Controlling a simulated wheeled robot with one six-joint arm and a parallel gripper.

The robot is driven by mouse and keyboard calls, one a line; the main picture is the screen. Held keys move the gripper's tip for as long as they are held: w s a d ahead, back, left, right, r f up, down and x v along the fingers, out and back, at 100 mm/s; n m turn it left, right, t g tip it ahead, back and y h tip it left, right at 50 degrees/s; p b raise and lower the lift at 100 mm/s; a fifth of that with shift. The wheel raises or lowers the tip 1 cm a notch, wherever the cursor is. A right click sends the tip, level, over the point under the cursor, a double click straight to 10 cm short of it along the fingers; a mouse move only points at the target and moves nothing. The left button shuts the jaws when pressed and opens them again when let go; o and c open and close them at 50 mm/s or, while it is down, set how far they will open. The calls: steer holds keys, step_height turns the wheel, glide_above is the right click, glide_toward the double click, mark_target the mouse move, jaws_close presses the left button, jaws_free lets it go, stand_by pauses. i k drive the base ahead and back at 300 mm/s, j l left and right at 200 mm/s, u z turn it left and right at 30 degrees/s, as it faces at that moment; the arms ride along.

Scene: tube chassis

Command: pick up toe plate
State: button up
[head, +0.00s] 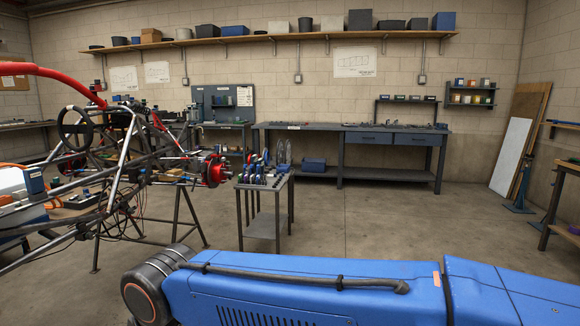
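I cannot pick out a toe plate for certain in the head view. A small dark stand (262,226) in the middle carries a cluster of upright blue, white and dark items (262,174), too small to tell apart. Pale, flat-looking upright shapes (284,152) show just behind that cluster; what they are is unclear. My blue arm lies across the bottom of the view, and its gripper end is out of the picture.
A tube chassis (122,150) with a red hub (214,171) stands at the left on trestle legs. A long workbench (352,128) lines the back wall. A white panel (511,157) leans at the right. The floor (380,220) right of the stand is clear.

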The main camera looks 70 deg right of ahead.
mark_target(254, 158)
steer(key=z, duration=1.8)
steer(key=u, duration=2.5)
steer(key=z, duration=2.5)
steer(key=i+l+z, duration=0.3)
steer(key=i, duration=0.15)
steer(key=i+z, duration=0.3)
steer(key=i, duration=0.15)
